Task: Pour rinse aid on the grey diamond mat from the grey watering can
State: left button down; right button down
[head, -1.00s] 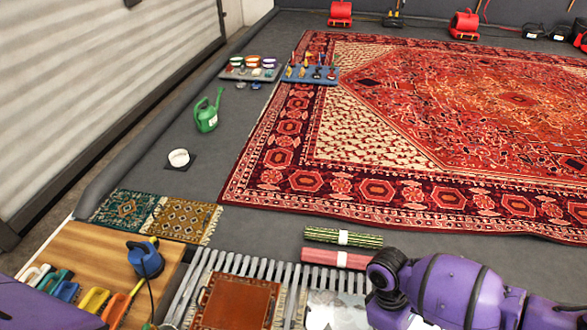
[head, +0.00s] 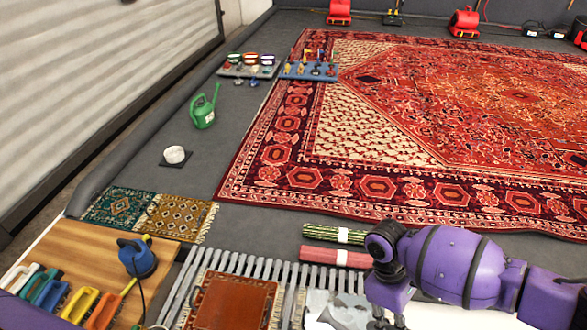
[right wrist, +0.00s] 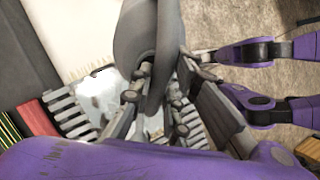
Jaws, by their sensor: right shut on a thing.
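The grey watering can (right wrist: 142,38) is in the right wrist view, close to the camera and cut off by the top edge. My right gripper (right wrist: 158,98) is shut on a narrow grey part of it. In the head view my right arm reaches down at the bottom edge, and the can cannot be made out clearly. A pale grey and white patchy piece (head: 322,302) lies on the slatted rack beside the arm, probably the grey diamond mat. It also shows in the wrist view (right wrist: 97,98); no diamond pattern is clear. My left gripper is out of view.
A brown-red mat (head: 234,302) lies on the slatted rack (head: 184,287), left of the pale piece. Two rolled rugs (head: 336,257) lie just behind. A wooden board (head: 85,255) with brushes is at left. A green watering can (head: 204,107) stands farther back.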

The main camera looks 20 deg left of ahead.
jog(key=w+d, duration=0.4)
jog(key=d, duration=0.7)
jog(key=w+d, duration=0.4)
jog(key=d, duration=0.6)
jog(key=shift+w+d, duration=0.15)
jog(key=shift+d, duration=0.25)
dwell(2.2)
jog(key=shift+r, duration=0.1)
